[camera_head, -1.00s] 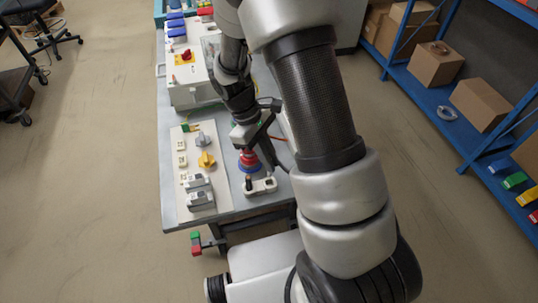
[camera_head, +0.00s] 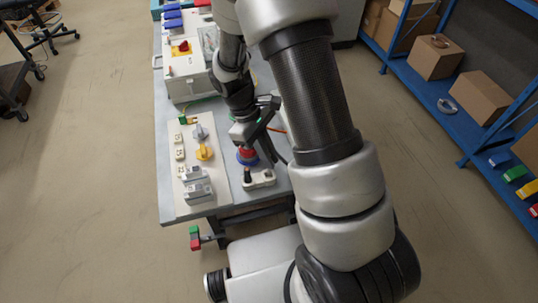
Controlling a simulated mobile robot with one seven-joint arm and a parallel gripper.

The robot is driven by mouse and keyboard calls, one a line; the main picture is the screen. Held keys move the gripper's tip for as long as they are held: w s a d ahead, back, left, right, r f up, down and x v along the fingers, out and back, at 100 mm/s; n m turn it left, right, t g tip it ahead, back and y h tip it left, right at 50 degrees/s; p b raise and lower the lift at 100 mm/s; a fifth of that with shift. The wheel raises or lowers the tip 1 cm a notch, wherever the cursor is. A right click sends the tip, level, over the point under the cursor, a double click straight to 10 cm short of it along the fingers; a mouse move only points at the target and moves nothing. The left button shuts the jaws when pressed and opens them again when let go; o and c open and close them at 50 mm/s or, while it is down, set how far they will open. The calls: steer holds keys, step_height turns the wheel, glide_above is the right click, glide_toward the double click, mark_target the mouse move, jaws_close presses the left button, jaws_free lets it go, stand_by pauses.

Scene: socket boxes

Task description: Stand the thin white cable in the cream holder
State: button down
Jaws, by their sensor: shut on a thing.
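The cream holder (camera_head: 263,179) lies near the front right corner of the workbench, with a dark upright piece at its left end. My gripper (camera_head: 246,135) is above the bench, behind the holder and just over a red and blue round stack (camera_head: 247,158), partly covering it. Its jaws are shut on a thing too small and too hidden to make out. I cannot pick out the thin white cable with certainty.
A pale panel (camera_head: 185,205) with grey and yellow knobs and sockets lies left of the holder. A cream switch box (camera_head: 184,83) stands behind. Several blue items are at the back. A blue shelf (camera_head: 447,124) with cartons stands right.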

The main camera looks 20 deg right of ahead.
steer(key=shift+f, duration=0.1)
steer(key=shift+f+b, duration=0.9)
steer(key=shift+f, duration=0.25)
steer(key=shift+f, duration=0.15)
steer(key=shift+f+b, duration=0.75)
steer(key=shift+f, duration=0.1)
steer(key=c, duration=1.8)
jaws_free()
steer(key=shift+o, duration=0.2)
steer(key=shift+r, duration=0.15)
